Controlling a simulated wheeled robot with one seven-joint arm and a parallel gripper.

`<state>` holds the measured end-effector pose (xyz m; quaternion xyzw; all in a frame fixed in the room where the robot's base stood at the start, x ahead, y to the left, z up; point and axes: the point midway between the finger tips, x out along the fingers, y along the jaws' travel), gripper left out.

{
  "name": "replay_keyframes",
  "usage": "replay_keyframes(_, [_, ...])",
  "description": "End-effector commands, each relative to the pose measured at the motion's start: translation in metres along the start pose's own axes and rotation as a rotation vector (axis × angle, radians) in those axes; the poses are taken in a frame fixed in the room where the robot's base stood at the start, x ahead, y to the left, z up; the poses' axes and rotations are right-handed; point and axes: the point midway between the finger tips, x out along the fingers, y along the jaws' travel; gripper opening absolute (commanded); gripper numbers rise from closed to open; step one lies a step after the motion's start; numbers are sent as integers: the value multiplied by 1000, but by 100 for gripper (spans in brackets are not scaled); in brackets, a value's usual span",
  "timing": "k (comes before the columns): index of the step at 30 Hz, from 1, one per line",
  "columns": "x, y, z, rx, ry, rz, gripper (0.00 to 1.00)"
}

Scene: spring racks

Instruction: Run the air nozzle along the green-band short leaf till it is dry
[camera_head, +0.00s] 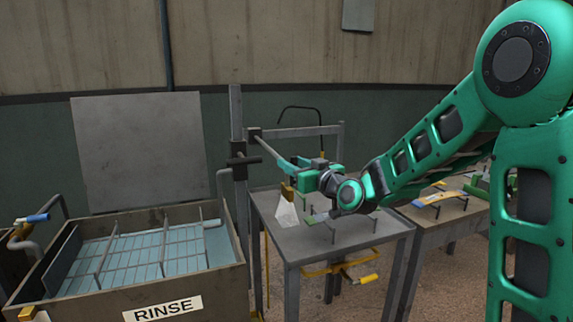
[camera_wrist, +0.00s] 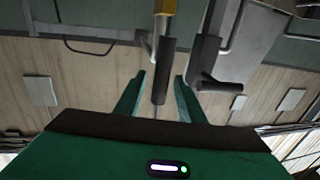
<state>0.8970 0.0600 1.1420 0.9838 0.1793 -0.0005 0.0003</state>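My gripper (camera_head: 306,176) is shut on the air nozzle (camera_head: 289,192), whose brass-coloured end points down over the grey table. A pale, see-through cone (camera_head: 286,213) spreads below the nozzle's end. In the wrist view the nozzle's dark handle (camera_wrist: 163,70) stands between my gripper's two green fingers (camera_wrist: 158,100). The short leaf (camera_head: 318,218) lies on small posts on the table, just right of the cone. A bit of green shows at its left end; my arm partly hides the rest. I cannot tell whether the cone touches the leaf or whether the leaf is wet.
A rinse tank (camera_head: 125,298) with a wire rack and blue water stands at the left. An upright post (camera_head: 238,150) and rail rise behind the grey table (camera_head: 290,243). A wooden table with orange and blue-ended leaves (camera_head: 440,197) is at the right.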

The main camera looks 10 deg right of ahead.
Motion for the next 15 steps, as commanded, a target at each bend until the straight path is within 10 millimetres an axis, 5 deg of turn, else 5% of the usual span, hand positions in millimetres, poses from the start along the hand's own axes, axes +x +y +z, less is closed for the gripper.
replay_keyframes(6, [28,-1,0,1,0,-1,36])
replay_keyframes(15, [37,0,0,1,1,0,36])
